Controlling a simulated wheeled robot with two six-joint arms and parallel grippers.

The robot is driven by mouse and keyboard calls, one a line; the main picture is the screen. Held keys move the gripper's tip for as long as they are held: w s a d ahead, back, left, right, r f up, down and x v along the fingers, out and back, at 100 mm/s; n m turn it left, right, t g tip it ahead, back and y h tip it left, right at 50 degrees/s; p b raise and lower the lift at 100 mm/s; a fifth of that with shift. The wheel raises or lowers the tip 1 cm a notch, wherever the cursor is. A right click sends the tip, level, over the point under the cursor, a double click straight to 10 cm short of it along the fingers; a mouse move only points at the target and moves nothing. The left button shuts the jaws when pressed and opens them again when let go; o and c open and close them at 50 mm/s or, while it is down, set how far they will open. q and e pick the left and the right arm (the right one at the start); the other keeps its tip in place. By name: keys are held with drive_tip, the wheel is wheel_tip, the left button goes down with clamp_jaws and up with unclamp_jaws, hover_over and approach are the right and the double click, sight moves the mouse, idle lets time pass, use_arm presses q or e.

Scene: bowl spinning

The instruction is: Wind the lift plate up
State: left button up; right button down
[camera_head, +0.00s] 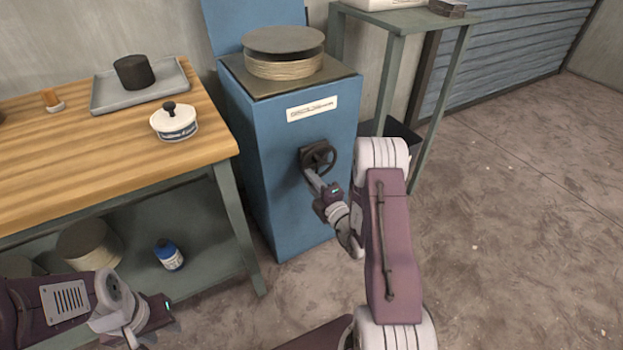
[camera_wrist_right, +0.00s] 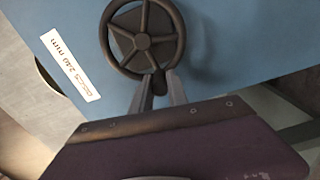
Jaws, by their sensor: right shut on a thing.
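A blue cabinet (camera_head: 262,150) stands in the middle with a dark handwheel (camera_head: 317,154) on its front. On its top, a dark round plate (camera_head: 284,39) sits over a tan round stack (camera_head: 284,67). My right gripper (camera_head: 316,178) reaches the lower edge of the wheel. In the right wrist view the spoked wheel (camera_wrist_right: 143,38) fills the upper middle, and my right gripper (camera_wrist_right: 159,90) is shut on the knob at its bottom rim. My left gripper (camera_head: 168,312) is low at the left, away from the cabinet; its fingers are too small to read.
A wooden bench (camera_head: 100,150) at the left carries a grey tray (camera_head: 140,88) with a black cylinder (camera_head: 134,72), and a white lidded pot (camera_head: 174,122). A blue-capped bottle (camera_head: 169,255) stands on its lower shelf. A green metal stand (camera_head: 402,22) is right of the cabinet. The floor at right is open.

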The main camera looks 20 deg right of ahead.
idle(0.4)
drive_tip(key=c, duration=1.3)
unclamp_jaws()
drive_tip(key=shift+r, duration=0.1)
drive_tip(key=shift+s+p, duration=0.3)
drive_tip(key=shift+s, duration=0.15)
drive_tip(key=s+p, duration=0.2)
drive_tip(key=s, duration=0.6)
drive_tip(key=shift+d, duration=0.35)
drive_tip(key=shift+s, duration=0.1)
